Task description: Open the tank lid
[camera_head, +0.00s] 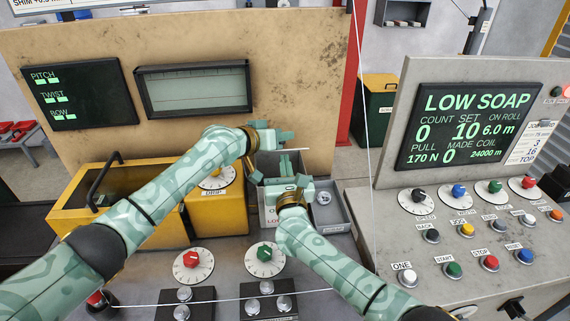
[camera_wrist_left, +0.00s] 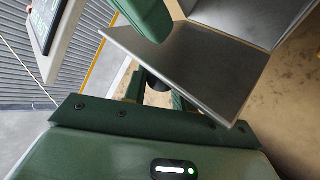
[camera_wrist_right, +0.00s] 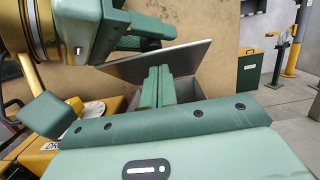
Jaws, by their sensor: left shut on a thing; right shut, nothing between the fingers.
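The tank is a grey open-topped box (camera_head: 268,216) in the middle of the head view, partly hidden by my right gripper. Its lid is a thin grey metal plate (camera_head: 296,150), seen nearly edge-on above the tank. The lid fills the middle of the left wrist view (camera_wrist_left: 195,65) and is tilted in the right wrist view (camera_wrist_right: 165,62). My left gripper (camera_head: 280,138) is shut on the lid's edge. My right gripper (camera_head: 290,183) is shut and empty, over the tank opening and below the lid. Whether its fingers touch the lid I cannot tell.
A yellow bin with a black handle (camera_head: 70,221) and a yellow dial box (camera_head: 232,204) stand left of the tank. A small grey tray (camera_head: 335,220) sits right of it. A tan panel (camera_head: 290,60) rises behind. The control console (camera_head: 385,240) is at right.

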